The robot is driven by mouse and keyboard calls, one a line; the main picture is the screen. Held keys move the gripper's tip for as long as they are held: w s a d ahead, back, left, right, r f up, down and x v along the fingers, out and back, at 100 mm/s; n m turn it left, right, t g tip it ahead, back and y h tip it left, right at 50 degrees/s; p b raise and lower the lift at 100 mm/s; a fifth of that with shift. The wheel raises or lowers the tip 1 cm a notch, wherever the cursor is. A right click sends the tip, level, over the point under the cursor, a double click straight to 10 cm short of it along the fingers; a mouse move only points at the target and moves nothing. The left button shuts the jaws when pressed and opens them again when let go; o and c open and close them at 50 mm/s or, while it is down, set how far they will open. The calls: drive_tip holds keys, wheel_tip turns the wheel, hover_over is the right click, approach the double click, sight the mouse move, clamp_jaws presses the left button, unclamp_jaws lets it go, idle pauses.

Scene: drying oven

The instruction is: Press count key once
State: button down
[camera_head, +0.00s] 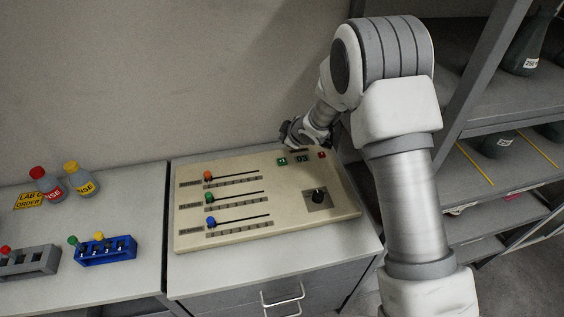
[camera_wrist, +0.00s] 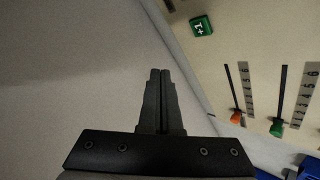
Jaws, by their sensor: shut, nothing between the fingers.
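The count key is a small green key marked +1 (camera_head: 282,161) at the back of the beige panel (camera_head: 290,222). My gripper (camera_wrist: 160,72) is shut and empty. In the wrist view its fingertips point past the panel's back edge, left of and apart from the green key. In the head view my gripper is partly hidden behind my wrist near the panel's back edge.
Three sliders with orange (camera_head: 208,176), green (camera_head: 209,197) and blue (camera_head: 210,222) knobs lie on the panel's left. A black dial (camera_head: 317,196) is at right. Bottles (camera_head: 78,181) and a blue rack (camera_head: 105,251) stand on the left bench. Shelves (camera_head: 490,185) stand right.

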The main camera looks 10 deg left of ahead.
sight(284, 163)
drive_tip(key=shift+f+b, duration=3)
drive_tip(key=shift+f, duration=0.95)
drive_tip(key=shift+f, duration=0.1)
drive_tip(key=shift+f+b, duration=0.3)
drive_tip(key=shift+b, duration=0.2)
drive_tip(key=shift+f+b, duration=0.5)
drive_tip(key=shift+b, duration=0.05)
drive_tip(key=shift+r, duration=0.15)
drive_tip(key=shift+r+p, duration=0.6)
drive_tip(key=shift+r, duration=0.15)
drive_tip(key=shift+r+p, duration=1.85)
drive_tip(key=shift+r, duration=0.7)
